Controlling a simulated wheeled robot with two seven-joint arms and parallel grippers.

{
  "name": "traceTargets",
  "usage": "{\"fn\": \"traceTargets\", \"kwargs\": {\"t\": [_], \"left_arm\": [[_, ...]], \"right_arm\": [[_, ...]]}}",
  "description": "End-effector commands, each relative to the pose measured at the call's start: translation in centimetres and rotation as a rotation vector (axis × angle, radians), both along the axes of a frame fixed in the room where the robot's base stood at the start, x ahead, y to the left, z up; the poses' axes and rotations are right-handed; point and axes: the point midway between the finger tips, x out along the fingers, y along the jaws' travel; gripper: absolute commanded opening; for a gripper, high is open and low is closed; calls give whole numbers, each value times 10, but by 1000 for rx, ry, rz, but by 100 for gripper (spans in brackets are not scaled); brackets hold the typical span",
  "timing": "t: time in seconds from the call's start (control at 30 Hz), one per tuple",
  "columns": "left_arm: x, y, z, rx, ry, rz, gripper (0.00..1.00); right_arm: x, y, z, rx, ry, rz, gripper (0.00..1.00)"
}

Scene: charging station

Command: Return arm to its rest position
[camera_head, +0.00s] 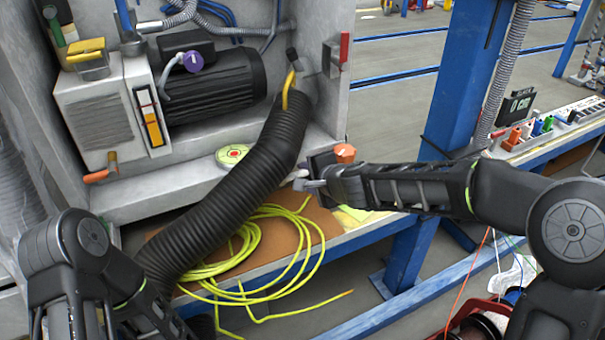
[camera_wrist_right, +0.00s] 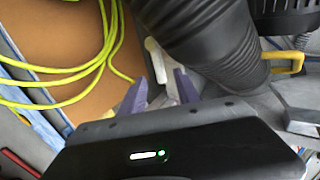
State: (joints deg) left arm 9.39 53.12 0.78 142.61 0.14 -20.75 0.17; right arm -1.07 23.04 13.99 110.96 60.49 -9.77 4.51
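My right arm comes in from the right in the head view, and its gripper (camera_head: 308,184) is over the front of the workbench, close to the black corrugated hose (camera_head: 225,195). In the right wrist view the two purplish fingers of this gripper (camera_wrist_right: 161,84) stand apart. A small whitish piece (camera_wrist_right: 154,54) shows between and beyond the fingertips; I cannot tell whether it touches them. The hose (camera_wrist_right: 205,42) passes just beyond the right finger. My left arm is at the lower left of the head view; its gripper is out of sight.
A coiled yellow-green cable (camera_head: 243,248) lies on the brown board (camera_head: 283,228) below the hose. An orange knob (camera_head: 345,152) is beside the right gripper. A blue post (camera_head: 458,85) stands behind my right arm. A black motor (camera_head: 218,88) sits in the grey cabinet.

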Motion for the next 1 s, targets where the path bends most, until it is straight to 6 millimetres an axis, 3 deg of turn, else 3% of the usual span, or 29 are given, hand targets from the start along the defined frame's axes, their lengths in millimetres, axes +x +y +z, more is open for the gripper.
{"fn": "traceTargets", "kwargs": {"t": [0.2, 0.73, 0.87, 1.0], "left_arm": [[-2, -2, 6, -2, 2, -4, 75], [-2, -2, 6, -2, 2, -4, 75], [-2, -2, 11, -2, 3, -3, 75], [-2, -2, 21, -2, 3, -3, 75]], "right_arm": [[-19, -8, 14, -1, -1, 0, 39], [-21, -10, 12, -6, 3, 0, 39], [-23, -22, -2, -45, 20, 6, 39], [-33, -50, -39, -148, 65, 34, 39]]}}
